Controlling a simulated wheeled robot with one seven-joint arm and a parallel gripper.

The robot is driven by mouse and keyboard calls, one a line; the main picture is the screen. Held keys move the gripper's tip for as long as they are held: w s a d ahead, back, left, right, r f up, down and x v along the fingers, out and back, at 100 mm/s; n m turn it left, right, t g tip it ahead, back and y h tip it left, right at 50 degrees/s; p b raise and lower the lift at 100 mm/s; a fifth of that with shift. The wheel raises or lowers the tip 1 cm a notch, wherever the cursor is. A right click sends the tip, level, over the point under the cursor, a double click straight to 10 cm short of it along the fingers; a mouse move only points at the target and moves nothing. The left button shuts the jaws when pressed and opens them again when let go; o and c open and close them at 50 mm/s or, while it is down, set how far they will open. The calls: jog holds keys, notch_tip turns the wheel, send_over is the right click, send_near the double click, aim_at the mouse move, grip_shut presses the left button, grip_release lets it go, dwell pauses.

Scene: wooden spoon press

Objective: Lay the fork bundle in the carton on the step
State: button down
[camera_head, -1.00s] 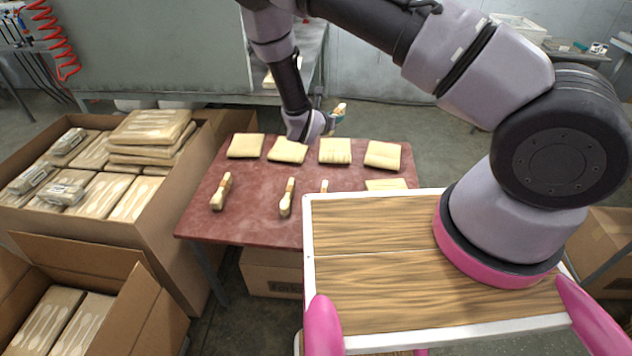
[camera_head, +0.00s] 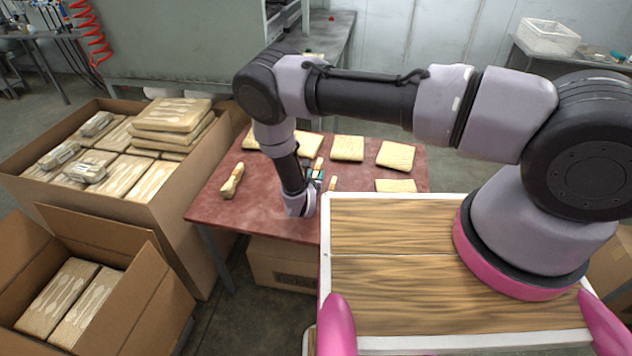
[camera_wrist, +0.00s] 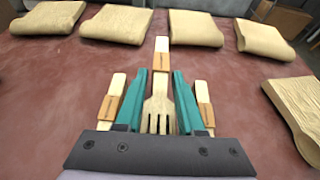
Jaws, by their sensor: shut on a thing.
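My gripper (camera_wrist: 158,100) has teal fingers shut on the fork bundle (camera_wrist: 159,92), pale wood with an orange-brown band, tines toward the wrist. In the head view my gripper (camera_head: 315,174) is over the red table's middle, partly hidden by my arm; the bundle's tan end (camera_head: 318,163) shows beyond it. Two similar banded bundles lie outside the fingers, left (camera_wrist: 112,98) and right (camera_wrist: 205,103). An open carton (camera_head: 150,300) at lower left holds flat packs with spoon shapes. I cannot tell which carton is on a step.
A larger carton (camera_head: 185,205) of packs stands left of the red table (camera_head: 240,212). Several tan packs (camera_head: 347,148) line the table's back; another bundle (camera_head: 232,180) lies at its left. A carton (camera_head: 280,262) sits underneath. My wood-topped body is at front right.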

jog(key=shift+f, duration=1.6)
jog(key=shift+f, duration=0.1)
jog(key=c, duration=0.5)
grip_release()
jog(key=v, duration=1.2)
jog(key=shift+r, duration=0.25)
